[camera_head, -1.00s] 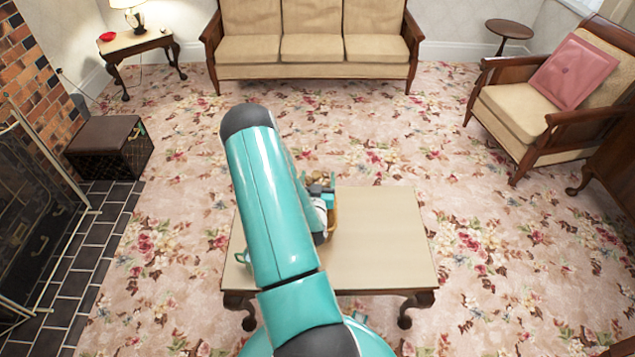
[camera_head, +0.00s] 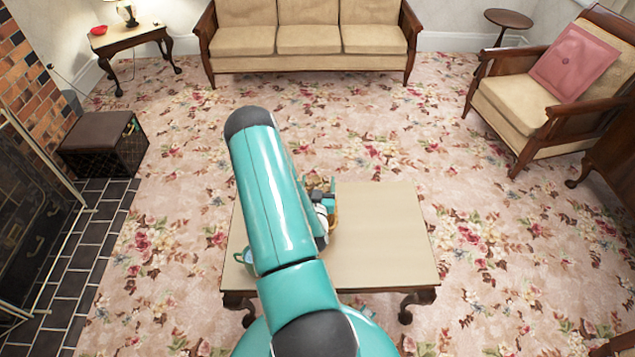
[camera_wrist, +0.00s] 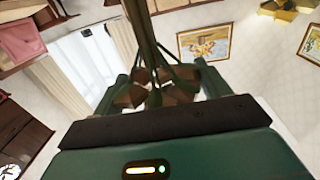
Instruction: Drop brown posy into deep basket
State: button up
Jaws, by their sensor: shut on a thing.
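In the head view my gripper (camera_head: 324,200) is over the coffee table, partly hidden behind my teal arm. A small brownish patch beside it may be the posy. A tan curved rim (camera_head: 334,217) shows just right of my gripper and may be the deep basket. Most of it is hidden, so I cannot tell whether the posy is above or beside it.
The coffee table (camera_head: 385,245) is bare on its right half. A teal cup-like thing (camera_head: 242,257) shows at its left edge, partly behind my arm. A sofa (camera_head: 308,40), an armchair (camera_head: 520,105) and a dark box (camera_head: 104,142) stand around it. Flowered carpet lies clear between.

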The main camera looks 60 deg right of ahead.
jog(key=shift+f, duration=0.6)
jog(key=o, duration=1)
